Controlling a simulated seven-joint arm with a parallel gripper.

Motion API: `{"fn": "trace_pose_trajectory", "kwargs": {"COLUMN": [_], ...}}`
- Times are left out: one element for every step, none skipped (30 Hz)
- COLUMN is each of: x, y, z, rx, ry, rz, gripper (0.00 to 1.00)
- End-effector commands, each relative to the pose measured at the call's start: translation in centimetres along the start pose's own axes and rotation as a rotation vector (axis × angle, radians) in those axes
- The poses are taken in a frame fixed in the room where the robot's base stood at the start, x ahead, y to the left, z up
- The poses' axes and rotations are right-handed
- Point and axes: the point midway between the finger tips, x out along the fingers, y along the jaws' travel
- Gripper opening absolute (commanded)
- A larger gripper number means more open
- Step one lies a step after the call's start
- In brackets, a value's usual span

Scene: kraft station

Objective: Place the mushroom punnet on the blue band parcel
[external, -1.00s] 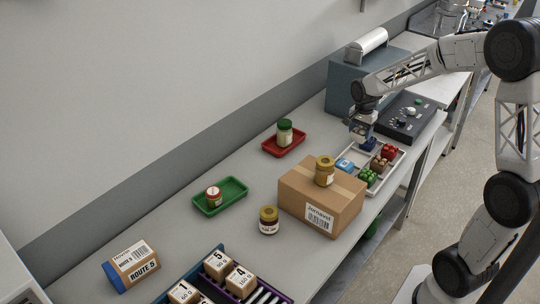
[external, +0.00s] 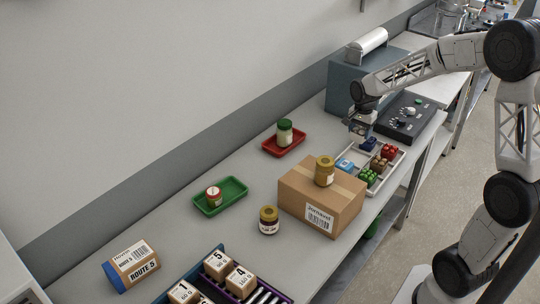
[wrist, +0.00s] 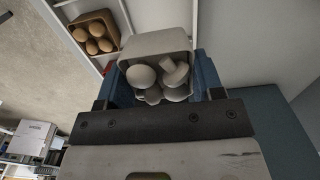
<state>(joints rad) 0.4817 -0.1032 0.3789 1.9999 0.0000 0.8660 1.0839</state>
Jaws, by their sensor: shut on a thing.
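The mushroom punnet (wrist: 155,45) is a pale grey tub with several white mushrooms, seen from above in the wrist view. My gripper (wrist: 157,82) is shut on it, with a blue finger on each side. In the external view my gripper (external: 367,143) is low over the far end of the white sorting tray (external: 399,165); the punnet cannot be made out clearly there.
A large carton (external: 312,200) with a yellow-lidded jar on top stands mid-bench, beside another jar (external: 269,221). Green (external: 235,198) and red (external: 271,150) trays each hold a jar. A crate of small boxes (external: 221,249) is right of the parcel.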

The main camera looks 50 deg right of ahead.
Motion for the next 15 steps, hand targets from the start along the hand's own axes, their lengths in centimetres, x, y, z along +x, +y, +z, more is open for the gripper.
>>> {"fn": "trace_pose_trajectory", "kwargs": {"x": [0.0, 0.0, 0.0, -0.1, -0.1, -0.1, -0.1, -0.2, -0.2, -0.3, -0.3, -0.3, -0.4, -0.4, -0.5], "y": [-0.2, -0.3, -0.5, -0.8, -1.0, -1.3, -1.6, -1.9, -2.4, -2.8, -3.2, -3.7, -4.1, -4.5, -5.1], "z": [0.2, 0.3, 0.5, 0.7, 0.9, 1.3, 1.6, 1.9, 2.4, 2.8, 3.2, 3.8, 4.3, 4.8, 5.5], "rx": [-0.005, -0.009, -0.015, -0.021, -0.028, -0.038, -0.046, -0.056, -0.07, -0.082, -0.094, -0.11, -0.124, -0.137, -0.155], "ry": [0.0, 0.0, 0.0, 0.0, 0.0, 0.0, 0.0, 0.0, 0.0, 0.0, 0.0, 0.0, 0.0, 0.0, 0.0], "rz": [0.0, 0.0, 0.0, 0.0, 0.0, 0.0, 0.0, 0.0, -0.001, -0.001, -0.001, -0.001, 0.0, 0.0, 0.0], "gripper": [0.38, 0.38, 0.38, 0.38, 0.38, 0.38, 0.38, 0.38, 0.38, 0.38, 0.38, 0.38, 0.38, 0.38, 0.38]}}
